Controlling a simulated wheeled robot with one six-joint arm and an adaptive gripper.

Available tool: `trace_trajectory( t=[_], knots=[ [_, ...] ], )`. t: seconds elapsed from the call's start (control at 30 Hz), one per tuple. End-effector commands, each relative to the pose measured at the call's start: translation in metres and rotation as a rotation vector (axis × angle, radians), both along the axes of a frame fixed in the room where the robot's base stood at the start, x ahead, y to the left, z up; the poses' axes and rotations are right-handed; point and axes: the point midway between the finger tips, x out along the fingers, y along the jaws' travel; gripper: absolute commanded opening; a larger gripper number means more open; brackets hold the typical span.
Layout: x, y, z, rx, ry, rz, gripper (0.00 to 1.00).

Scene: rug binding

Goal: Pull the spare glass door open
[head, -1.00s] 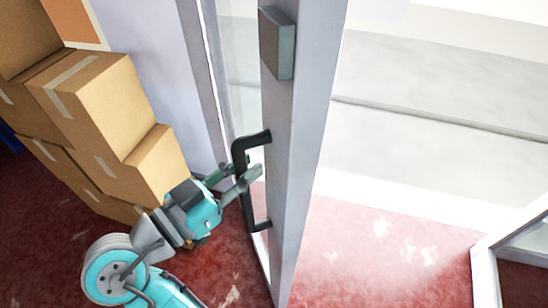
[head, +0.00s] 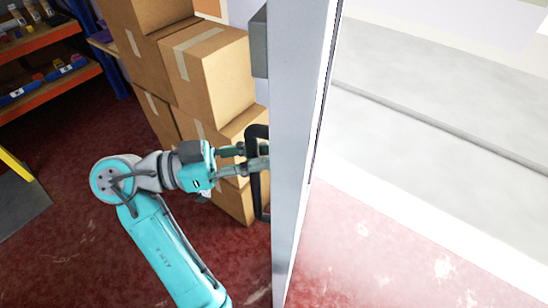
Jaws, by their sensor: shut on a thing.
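The spare glass door (head: 297,140) stands nearly edge-on in the head view, showing its pale grey metal frame and little of its glass. A grey block (head: 259,42) is fixed high on its left face. The black handle (head: 257,190) projects from that left face, below the block. My gripper (head: 262,157) reaches in from the left and is shut on the upright bar of the handle. The handle's far side is partly hidden by the fingers and the door edge.
Stacked cardboard boxes (head: 208,75) stand close behind my gripper. An orange shelf (head: 48,80) with small bins is at the upper left. Red floor (head: 70,235) is open at lower left. Right of the door are a pale step (head: 440,95) and bare floor.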

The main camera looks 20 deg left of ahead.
Motion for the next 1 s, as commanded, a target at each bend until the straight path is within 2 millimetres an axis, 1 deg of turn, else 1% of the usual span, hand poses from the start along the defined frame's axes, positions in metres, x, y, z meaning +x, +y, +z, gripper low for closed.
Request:
trace_trajectory(
  t=[0.03, 0.2, 0.5, 0.53, 0.57, 0.6, 0.63, 0.9, 1.0],
  knots=[
    [-0.0009, 0.0028, -0.0045, -0.003, 0.009, -0.005, 0.00],
    [-0.0027, 0.0062, -0.0049, -0.003, 0.009, -0.013, 0.00],
    [-0.0036, 0.0065, -0.0051, -0.004, 0.007, -0.013, 0.00],
    [-0.0037, 0.0064, -0.0050, -0.004, 0.007, -0.013, 0.26],
    [-0.0036, 0.0065, -0.0049, -0.004, 0.007, -0.013, 0.34],
    [-0.0036, 0.0064, -0.0044, -0.004, 0.006, -0.013, 0.43],
    [-0.0035, 0.0065, -0.0040, -0.003, 0.005, -0.013, 0.47],
    [-0.0030, 0.0062, -0.0015, -0.002, 0.001, -0.012, 0.47],
    [-0.0028, 0.0063, 0.0031, 0.000, 0.000, -0.012, 0.47]
  ],
)
